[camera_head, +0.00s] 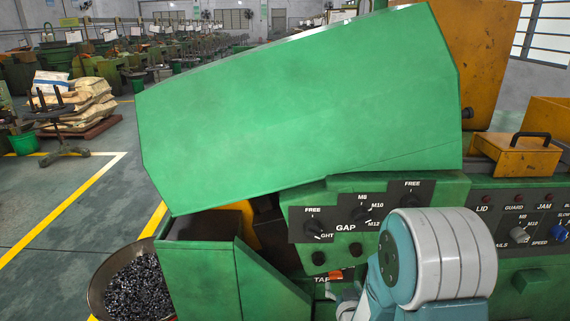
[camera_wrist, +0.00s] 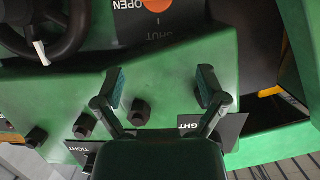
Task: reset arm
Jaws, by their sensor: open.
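My gripper (camera_wrist: 162,90) is open in the wrist view. Its two fingers stand wide apart with nothing between them, over the green face of a machine. Black knobs (camera_wrist: 139,112) and "TIGHT" labels lie near and behind the fingers. In the head view my arm rises at the lower right in front of the green heading machine (camera_head: 200,280), and hides part of its front. The fingers cannot be made out clearly there. I cannot tell whether the gripper touches the machine.
A big green cover (camera_head: 300,110) stands raised over the machine. A dark knob panel (camera_head: 350,218) sits below it. A bowl of small metal parts (camera_head: 98,268) stands at lower left. In the wrist view a black handwheel (camera_wrist: 77,22) is at upper left. The left floor has free room.

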